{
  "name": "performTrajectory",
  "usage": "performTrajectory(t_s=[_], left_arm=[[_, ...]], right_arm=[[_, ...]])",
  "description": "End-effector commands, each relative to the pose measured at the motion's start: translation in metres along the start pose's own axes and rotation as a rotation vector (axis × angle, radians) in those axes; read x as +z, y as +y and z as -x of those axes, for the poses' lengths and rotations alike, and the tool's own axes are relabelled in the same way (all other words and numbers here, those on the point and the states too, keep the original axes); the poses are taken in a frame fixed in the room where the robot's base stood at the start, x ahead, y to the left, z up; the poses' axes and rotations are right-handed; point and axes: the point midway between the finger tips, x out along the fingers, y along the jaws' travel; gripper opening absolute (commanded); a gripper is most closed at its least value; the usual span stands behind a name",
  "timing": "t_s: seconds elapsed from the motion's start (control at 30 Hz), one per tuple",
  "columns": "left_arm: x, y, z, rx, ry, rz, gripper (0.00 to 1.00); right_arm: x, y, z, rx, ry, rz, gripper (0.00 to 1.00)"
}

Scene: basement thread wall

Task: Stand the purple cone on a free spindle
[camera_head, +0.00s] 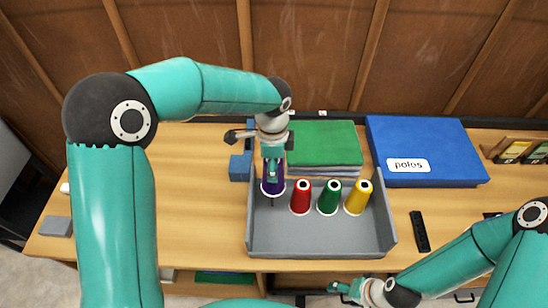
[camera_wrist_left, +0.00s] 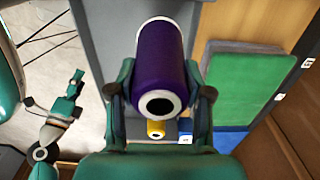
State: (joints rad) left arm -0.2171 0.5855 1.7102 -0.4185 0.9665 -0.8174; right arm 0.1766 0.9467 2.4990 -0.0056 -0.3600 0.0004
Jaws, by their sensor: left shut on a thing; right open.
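The purple cone (camera_head: 272,187) is upright in my left gripper (camera_head: 272,170), over the left end of the grey tray (camera_head: 322,246). In the left wrist view the purple cone (camera_wrist_left: 158,55) sits between the two fingers. A thin dark pin, apparently a spindle (camera_head: 272,201), shows just under the cone's base; I cannot tell whether the cone is around it. A red cone (camera_head: 301,198), a green cone (camera_head: 329,198) and a yellow cone (camera_head: 358,198) stand in a row to the right. My right gripper (camera_head: 342,288) is open and empty, in front of the table edge.
A blue object (camera_head: 239,167) is at the tray's back left. A black remote (camera_head: 419,231) lies right of the tray. The table's left side is mostly clear.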

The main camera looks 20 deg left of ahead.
Motion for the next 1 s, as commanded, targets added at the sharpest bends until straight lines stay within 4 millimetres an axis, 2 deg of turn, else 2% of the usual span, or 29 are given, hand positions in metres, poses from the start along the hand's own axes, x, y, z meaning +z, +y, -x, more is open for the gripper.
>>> performTrajectory(t_s=[0.27,1.0], left_arm=[[0.003,0.0,-0.015,0.001,-0.001,0.006,0.1],[0.003,-0.001,-0.087,0.0,0.0,0.006,0.1]], right_arm=[[0.0,0.004,-0.011,0.0,0.0,0.0,0.7],[-0.001,0.022,-0.062,0.0,0.0,0.0,0.7]])
